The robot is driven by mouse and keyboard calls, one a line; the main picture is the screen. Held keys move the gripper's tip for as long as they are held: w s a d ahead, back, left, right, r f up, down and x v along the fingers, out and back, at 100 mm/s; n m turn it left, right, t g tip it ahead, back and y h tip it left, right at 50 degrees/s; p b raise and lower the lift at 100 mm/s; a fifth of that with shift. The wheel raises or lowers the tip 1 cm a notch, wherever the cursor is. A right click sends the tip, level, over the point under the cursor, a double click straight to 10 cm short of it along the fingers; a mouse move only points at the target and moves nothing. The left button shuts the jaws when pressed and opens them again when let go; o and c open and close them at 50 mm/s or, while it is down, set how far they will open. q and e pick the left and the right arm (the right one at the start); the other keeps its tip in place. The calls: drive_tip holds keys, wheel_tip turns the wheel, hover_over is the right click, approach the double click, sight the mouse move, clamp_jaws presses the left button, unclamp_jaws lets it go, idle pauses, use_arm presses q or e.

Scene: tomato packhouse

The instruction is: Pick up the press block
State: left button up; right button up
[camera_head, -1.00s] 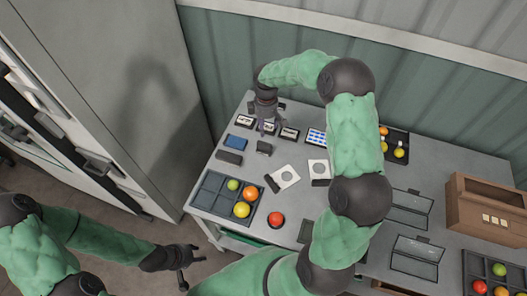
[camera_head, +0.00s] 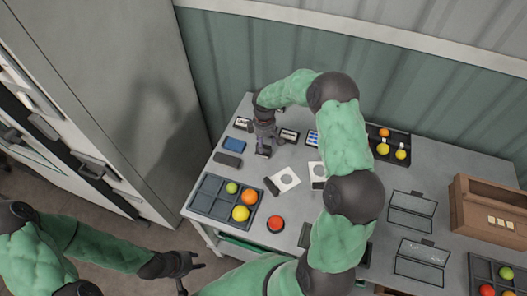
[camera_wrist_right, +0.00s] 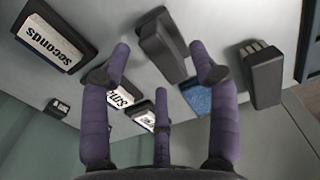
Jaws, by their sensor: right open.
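The press block appears to be the small dark grey block (camera_head: 263,152) on the table below my right gripper (camera_head: 264,138). In the right wrist view the block (camera_wrist_right: 160,42) lies between and beyond the two upper fingertips. My right gripper is open, its fingers spread, pointing down over the block. I cannot tell whether the fingertips touch it. The gripper partly covers the block in the head view. My left gripper (camera_head: 188,272) is open and empty, low beside the table's front left corner.
A blue pad (camera_head: 234,145) and a dark brush-like block (camera_head: 228,159) lie left of the press block. Labelled stamps (camera_head: 289,136) stand behind.

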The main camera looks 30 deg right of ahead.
wheel_tip(320, 180, down, 3)
drive_tip(key=shift+r, duration=0.2)
drive_tip(key=shift+c, duration=0.3)
clamp_jaws()
drive_tip(key=shift+r, duration=0.15)
drive_tip(key=shift+r, duration=0.55)
drive_tip(key=s+a+r+p, duration=0.2)
drive_tip(key=s+a+r, duration=0.4)
drive_tip(key=s+r, duration=0.5)
drive_tip(key=shift+s+a+r, duration=0.2)
drive_tip(key=shift+s+r, duration=0.15)
drive_tip(key=shift+s, duration=0.4)
